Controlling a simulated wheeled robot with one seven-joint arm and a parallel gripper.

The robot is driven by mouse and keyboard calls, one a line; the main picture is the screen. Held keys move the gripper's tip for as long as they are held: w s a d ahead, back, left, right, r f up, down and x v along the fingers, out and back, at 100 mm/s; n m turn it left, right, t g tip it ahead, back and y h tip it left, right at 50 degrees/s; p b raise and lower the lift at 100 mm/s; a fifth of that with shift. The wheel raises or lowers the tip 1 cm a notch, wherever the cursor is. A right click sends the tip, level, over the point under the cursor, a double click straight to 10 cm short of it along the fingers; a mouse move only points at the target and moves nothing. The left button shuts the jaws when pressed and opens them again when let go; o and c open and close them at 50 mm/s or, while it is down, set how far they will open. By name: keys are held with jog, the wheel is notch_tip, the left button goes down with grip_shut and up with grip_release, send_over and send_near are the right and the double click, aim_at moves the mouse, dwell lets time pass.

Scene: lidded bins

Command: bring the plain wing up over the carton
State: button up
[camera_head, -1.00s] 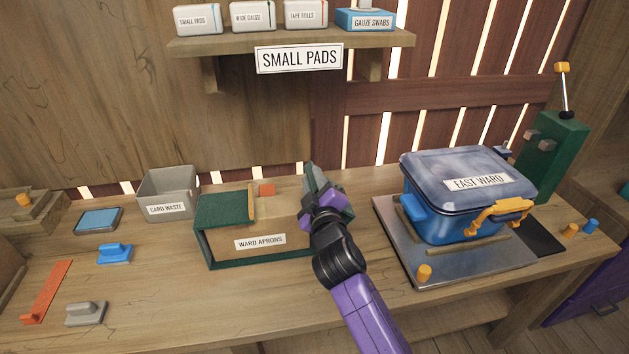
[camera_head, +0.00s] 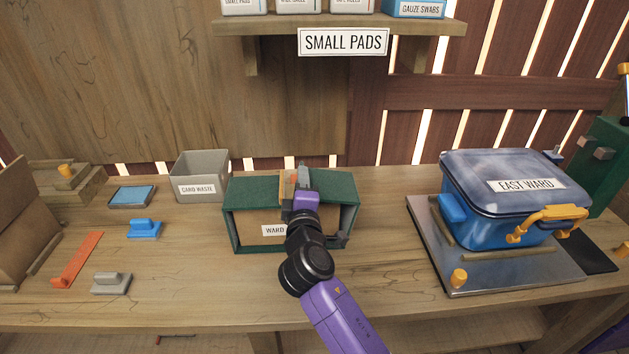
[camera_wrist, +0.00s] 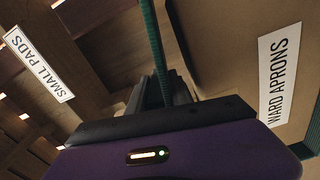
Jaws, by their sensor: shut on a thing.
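The carton (camera_head: 258,222) stands on the bench, tan with green edges and a partly covered "WARD APRONS" label. In the wrist view its label face (camera_wrist: 235,60) fills the right side. A green wing (camera_head: 250,188) lies over its left half, with a tan strip and an orange tab (camera_head: 293,180) at its inner edge. The plain wing (camera_head: 335,187), green without a visible tab, lies over the right half, roughly level. My gripper (camera_head: 302,180) is at the carton's top middle, shut on the plain wing; a green edge (camera_wrist: 153,40) runs between its fingers in the wrist view.
The grey card waste bin (camera_head: 200,178) stands close behind left. Blue (camera_head: 145,229), orange (camera_head: 78,260) and grey (camera_head: 111,283) pieces lie at left. The blue "EAST WARD" lidded bin (camera_head: 500,200) sits on a metal plate at right. A shelf (camera_head: 340,28) hangs above. The bench right of the carton is clear.

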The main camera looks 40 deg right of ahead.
jog(key=shift+w+a+f+n, duration=0.25)
jog(key=shift+a+n, duration=0.05)
jog(key=shift+a, duration=0.05)
jog(key=o, duration=0.9)
jog(key=shift+c, duration=0.2)
